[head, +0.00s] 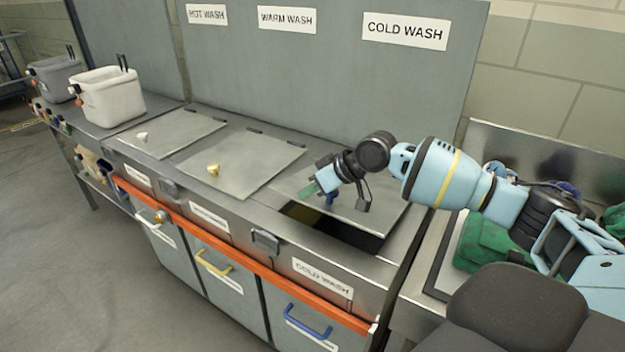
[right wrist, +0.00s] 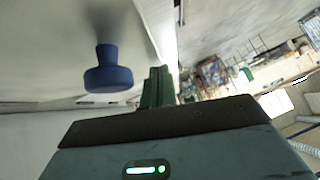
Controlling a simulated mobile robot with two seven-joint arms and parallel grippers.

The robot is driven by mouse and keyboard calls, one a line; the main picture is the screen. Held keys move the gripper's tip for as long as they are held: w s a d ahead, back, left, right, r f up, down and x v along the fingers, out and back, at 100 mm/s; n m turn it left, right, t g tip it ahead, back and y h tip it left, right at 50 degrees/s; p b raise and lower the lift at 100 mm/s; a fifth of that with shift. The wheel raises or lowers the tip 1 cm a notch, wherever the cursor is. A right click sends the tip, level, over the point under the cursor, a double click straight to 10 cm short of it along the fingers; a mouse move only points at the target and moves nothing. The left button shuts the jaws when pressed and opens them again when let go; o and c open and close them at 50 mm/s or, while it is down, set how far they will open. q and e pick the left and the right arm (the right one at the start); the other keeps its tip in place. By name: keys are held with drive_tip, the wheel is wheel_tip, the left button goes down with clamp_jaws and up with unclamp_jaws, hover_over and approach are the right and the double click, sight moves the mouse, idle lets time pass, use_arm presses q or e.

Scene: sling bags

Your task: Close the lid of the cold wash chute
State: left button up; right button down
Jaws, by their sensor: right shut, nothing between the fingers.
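The cold wash chute lid (head: 372,212) is a grey metal flap under the COLD WASH sign. It stands partly raised, with the dark chute opening (head: 325,228) showing below its front edge. Its blue knob (head: 330,198) is partly hidden by my right gripper (head: 310,190). In the right wrist view the blue knob (right wrist: 108,76) is clear, with the green fingers (right wrist: 158,86) to its right. The fingers are together and empty, beside the knob and not around it. I cannot tell whether they touch the lid. My left gripper is out of view.
The warm wash lid (head: 240,165) and hot wash lid (head: 172,133) lie flat to the left. An orange strip (head: 235,247) runs along the counter's front. White (head: 108,97) and grey (head: 58,78) bags stand at the far left. Green cloth (head: 487,243) lies at the right.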

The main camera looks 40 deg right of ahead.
sight(311, 204)
drive_tip(key=shift+f, duration=0.1)
drive_tip(key=shift+f, duration=0.2)
drive_tip(key=f, duration=0.2)
drive_tip(key=a+f, duration=0.1)
drive_tip(key=f, duration=0.1)
drive_tip(key=shift+s, duration=0.25)
drive_tip(key=shift+r, duration=0.1)
drive_tip(key=shift+a, duration=0.1)
